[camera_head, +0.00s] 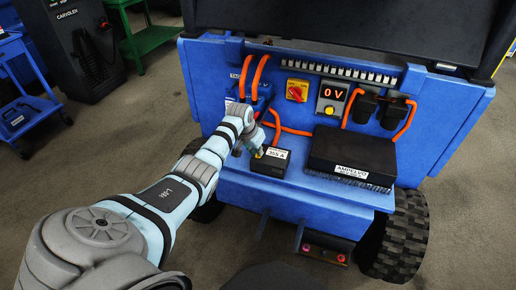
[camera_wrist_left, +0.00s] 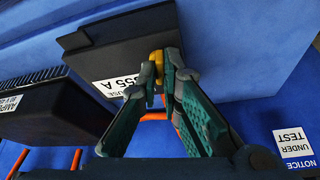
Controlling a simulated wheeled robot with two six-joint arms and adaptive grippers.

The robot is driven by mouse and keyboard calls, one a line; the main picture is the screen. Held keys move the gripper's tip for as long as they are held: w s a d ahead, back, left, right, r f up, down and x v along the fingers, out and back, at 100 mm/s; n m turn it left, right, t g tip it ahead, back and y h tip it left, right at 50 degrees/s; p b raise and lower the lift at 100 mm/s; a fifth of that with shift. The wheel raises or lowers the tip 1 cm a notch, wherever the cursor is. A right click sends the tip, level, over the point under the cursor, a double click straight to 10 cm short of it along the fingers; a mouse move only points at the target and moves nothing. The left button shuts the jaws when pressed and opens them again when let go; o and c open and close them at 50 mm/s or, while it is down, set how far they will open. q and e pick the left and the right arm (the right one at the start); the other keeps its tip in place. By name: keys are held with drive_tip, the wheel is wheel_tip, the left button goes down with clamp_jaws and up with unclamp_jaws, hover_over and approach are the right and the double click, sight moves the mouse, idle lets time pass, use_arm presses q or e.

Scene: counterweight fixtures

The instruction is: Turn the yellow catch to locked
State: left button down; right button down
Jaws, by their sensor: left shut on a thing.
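The yellow catch (camera_wrist_left: 157,57) is at the edge of a small black fuse box (camera_wrist_left: 120,52) in the left wrist view. A white label on the box reads 355 A. My left gripper (camera_wrist_left: 159,72) is shut on the catch, with its green fingertips on either side of it. In the head view my left gripper (camera_head: 254,148) reaches the left side of the fuse box (camera_head: 268,167), which sits on the blue ledge. The fingers hide much of the catch, and I cannot tell its turned position. My right gripper is not in view.
A larger black ribbed box (camera_head: 352,155) sits to the right on the blue ledge (camera_head: 300,184). Orange cables (camera_head: 257,75) hang from the blue panel behind.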

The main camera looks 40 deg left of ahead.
use_arm(q)
drive_tip(key=shift+a+m+h, duration=0.1)
drive_tip(key=shift+m+h, duration=0.3)
drive_tip(key=shift+m, duration=0.5)
drive_tip(key=shift+f+m+h+b, duration=0.2)
drive_tip(key=shift+m+h+b, duration=0.1)
drive_tip(key=shift+m+b, duration=0.6)
drive_tip(key=m+h+b, duration=0.1)
drive_tip(key=m+b, duration=0.1)
drive_tip(key=b, duration=0.1)
drive_tip(key=shift+a+m+g, duration=0.1)
drive_tip(key=shift+m+g, duration=0.2)
drive_tip(key=shift+m, duration=0.1)
drive_tip(key=shift+m+b, duration=0.4)
drive_tip(key=shift+b, duration=0.4)
drive_tip(key=shift+r+h, duration=0.15)
drive_tip(key=shift+h, duration=0.15)
drive_tip(key=shift+m, duration=0.3)
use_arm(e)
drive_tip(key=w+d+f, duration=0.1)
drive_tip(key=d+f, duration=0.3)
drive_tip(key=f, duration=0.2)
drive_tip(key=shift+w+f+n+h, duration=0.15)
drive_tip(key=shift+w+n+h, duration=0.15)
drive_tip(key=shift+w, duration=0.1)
